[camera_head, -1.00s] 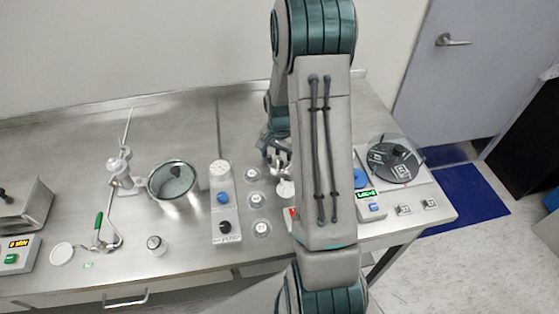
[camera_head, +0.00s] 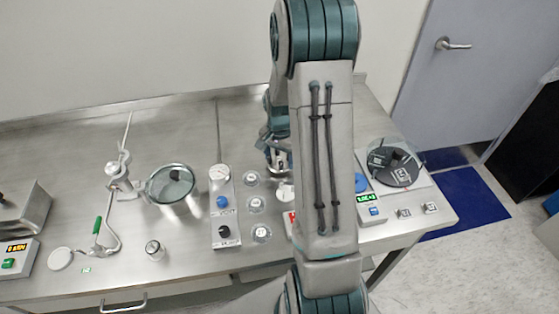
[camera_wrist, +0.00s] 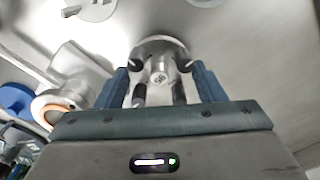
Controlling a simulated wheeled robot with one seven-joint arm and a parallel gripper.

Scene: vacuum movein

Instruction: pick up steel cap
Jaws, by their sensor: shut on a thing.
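The steel cap (camera_wrist: 163,50) is a shiny round metal piece with a small dark mark on top. In the wrist view it sits between the two fingers of my gripper (camera_wrist: 160,80), which is shut on it. In the head view my gripper (camera_head: 276,158) is over the bench, just left of my arm link, which hides part of it. The cap is hard to make out there. I cannot tell whether it still touches the bench.
Several small clear-topped pieces (camera_head: 256,205) stand left of my gripper, beside a panel with knobs (camera_head: 223,215). A white round piece (camera_head: 285,192) is just below it. A glass-topped vessel (camera_head: 170,185) stands further left. A round dark plate (camera_head: 395,168) lies right.

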